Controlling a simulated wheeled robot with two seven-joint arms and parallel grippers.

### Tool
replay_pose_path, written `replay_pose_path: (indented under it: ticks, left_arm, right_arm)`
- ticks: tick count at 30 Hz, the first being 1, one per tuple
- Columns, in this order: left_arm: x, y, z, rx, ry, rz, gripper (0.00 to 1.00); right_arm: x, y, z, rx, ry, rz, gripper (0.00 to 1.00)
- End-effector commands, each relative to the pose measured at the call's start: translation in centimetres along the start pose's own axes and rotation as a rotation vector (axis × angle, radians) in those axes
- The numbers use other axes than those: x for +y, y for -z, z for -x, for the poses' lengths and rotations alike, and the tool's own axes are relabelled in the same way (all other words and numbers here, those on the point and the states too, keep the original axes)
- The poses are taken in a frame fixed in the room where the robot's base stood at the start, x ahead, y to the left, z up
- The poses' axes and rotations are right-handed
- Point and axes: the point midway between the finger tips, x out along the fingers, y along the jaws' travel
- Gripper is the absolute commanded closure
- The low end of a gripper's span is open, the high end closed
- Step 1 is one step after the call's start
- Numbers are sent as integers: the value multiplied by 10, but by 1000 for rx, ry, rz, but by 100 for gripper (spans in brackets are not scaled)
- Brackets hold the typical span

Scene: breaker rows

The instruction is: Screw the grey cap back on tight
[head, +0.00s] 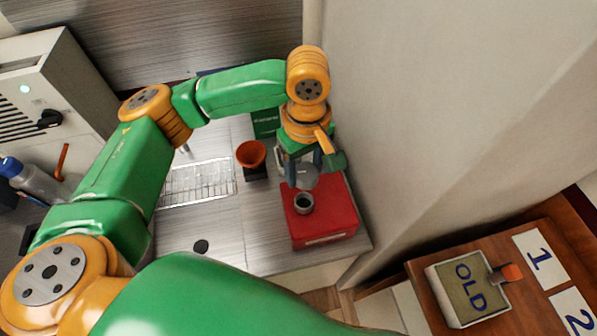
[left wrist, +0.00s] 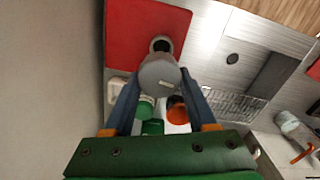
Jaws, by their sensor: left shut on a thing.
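The grey cap (head: 306,179) is between the two fingers of my left gripper (head: 302,166), which is shut on it. In the left wrist view the cap (left wrist: 158,72) shows as a round grey piece between the blue fingers. The red can (head: 338,214) stands on the counter below, with its open grey neck (head: 303,203) facing up. The neck also shows in the left wrist view (left wrist: 161,44), just beyond the cap and partly overlapped by it. The cap appears apart from the neck, above and slightly behind it. My right gripper is not in view.
An orange funnel (head: 251,154) stands left of the can, near a wire rack (head: 197,182). A dark round disc (head: 201,246) lies on the counter. A wall rises close on the right. A wooden surface with an "OLD" box (head: 468,288) is at lower right.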

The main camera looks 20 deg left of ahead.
Motion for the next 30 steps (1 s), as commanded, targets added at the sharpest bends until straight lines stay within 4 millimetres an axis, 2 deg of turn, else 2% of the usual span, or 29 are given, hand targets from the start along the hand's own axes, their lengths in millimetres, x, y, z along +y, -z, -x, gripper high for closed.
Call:
replay_pose_path:
  ticks: [8, 15, 21, 26, 30]
  left_arm:
    - [0, 0, -7, 0, 1, 1, 96]
    - [-1, -1, -38, -2, 3, 2, 96]
    - [-1, 0, -56, 0, 1, 2, 96]
    - [-1, -1, -60, -1, 1, 1, 96]
    - [-1, -1, -58, -1, 1, 2, 96]
  right_arm:
    - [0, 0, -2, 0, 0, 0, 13]
    - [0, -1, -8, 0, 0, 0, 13]
    - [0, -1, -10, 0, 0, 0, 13]
    - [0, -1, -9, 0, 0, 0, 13]
    - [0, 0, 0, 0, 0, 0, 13]
